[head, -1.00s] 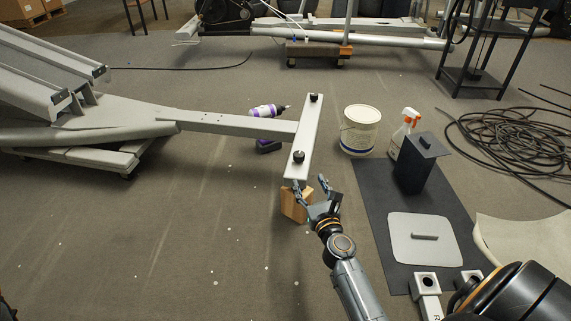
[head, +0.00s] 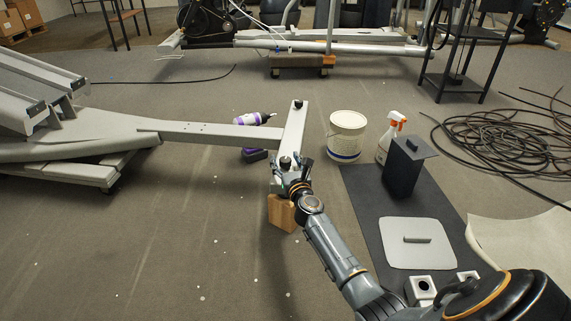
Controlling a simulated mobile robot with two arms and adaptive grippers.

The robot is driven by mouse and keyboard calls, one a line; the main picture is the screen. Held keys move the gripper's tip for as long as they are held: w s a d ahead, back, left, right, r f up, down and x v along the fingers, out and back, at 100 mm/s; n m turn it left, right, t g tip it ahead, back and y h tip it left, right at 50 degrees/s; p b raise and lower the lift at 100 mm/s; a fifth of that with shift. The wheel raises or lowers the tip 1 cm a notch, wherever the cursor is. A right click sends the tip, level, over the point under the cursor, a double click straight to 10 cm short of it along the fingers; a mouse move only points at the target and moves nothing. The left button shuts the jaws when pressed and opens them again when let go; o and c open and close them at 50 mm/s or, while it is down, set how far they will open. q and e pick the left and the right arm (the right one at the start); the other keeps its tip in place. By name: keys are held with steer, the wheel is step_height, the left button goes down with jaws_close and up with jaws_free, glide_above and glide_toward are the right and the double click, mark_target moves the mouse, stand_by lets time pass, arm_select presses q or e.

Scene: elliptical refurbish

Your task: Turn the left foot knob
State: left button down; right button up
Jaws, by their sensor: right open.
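The grey elliptical frame (head: 205,132) ends in a light crossbar (head: 293,130) that bears two black foot knobs. The far knob (head: 298,103) stands on the far end of the crossbar. The near knob (head: 285,161) stands on the near end. My right gripper (head: 292,167) is open at the near knob, with its fingers around or just beside it. I cannot tell whether they touch it. The gripper hides part of the crossbar's near end. My left gripper is not in view.
A wooden block (head: 280,212) is under the crossbar's near end. A purple and white drill (head: 252,121) lies behind the bar. A white bucket (head: 346,135), spray bottle (head: 391,138) and black box (head: 404,168) stand to the right. Coiled cable (head: 490,140) lies farther right.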

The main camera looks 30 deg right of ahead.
steer(key=shift+w, duration=0.15)
steer(key=c, duration=1.2)
steer(key=shift+h, duration=0.3)
steer(key=shift+a+f+m+g+h+b, duration=0.1)
steer(key=shift+f+m+g+h+b, duration=0.05)
steer(key=shift+m+g+h+b, duration=0.7)
steer(key=m+g+h+b, duration=0.2)
steer(key=h+b, duration=0.1)
steer(key=m+g+h+b, duration=0.3)
steer(key=h+b, duration=0.1)
steer(key=shift+w+f+m, duration=0.1)
steer(key=shift+m, duration=0.25)
steer(key=m+g, duration=0.1)
steer(key=g+h+b, duration=0.1)
steer(key=shift+r+m+g, duration=0.2)
steer(key=shift+m+g, duration=0.15)
steer(key=shift+m, duration=0.05)
steer(key=shift+r+m+g+h+b, duration=0.15)
steer(key=shift+m+g+h+b, duration=0.2)
steer(key=shift+m+g+h, duration=0.7)
steer(key=shift+m+g, duration=0.45)
steer(key=shift+g, duration=0.7)
